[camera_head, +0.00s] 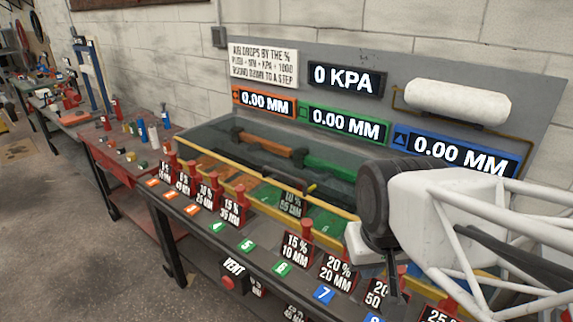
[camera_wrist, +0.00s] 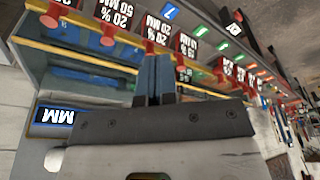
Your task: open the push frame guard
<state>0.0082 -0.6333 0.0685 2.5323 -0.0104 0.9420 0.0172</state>
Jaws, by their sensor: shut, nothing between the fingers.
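The push frame guard appears as a clear panel edged by a yellow rail (camera_head: 222,163) over the long trough in the bench. It looks lowered, with the orange bar (camera_head: 265,143) and green bar (camera_head: 330,167) seen through or behind it. A dark bar with a yellow tip (camera_head: 312,187) lies along its middle; I cannot tell if it is a handle. My gripper (camera_head: 393,295) points down near the front edge at right, by the red-knobbed pushers. In the wrist view, the shut, empty fingers (camera_wrist: 154,62) are near the yellow rail (camera_wrist: 85,58). Contact cannot be told.
Red-knobbed pushers with percent labels (camera_head: 231,208) line the front edge, with numbered tags and a VENT button (camera_head: 228,282) below. A back panel (camera_head: 395,75) carries a 0 KPA display (camera_head: 346,79), 0.00 MM readouts and a white tank (camera_head: 455,103). My arm hides the trough's right end.

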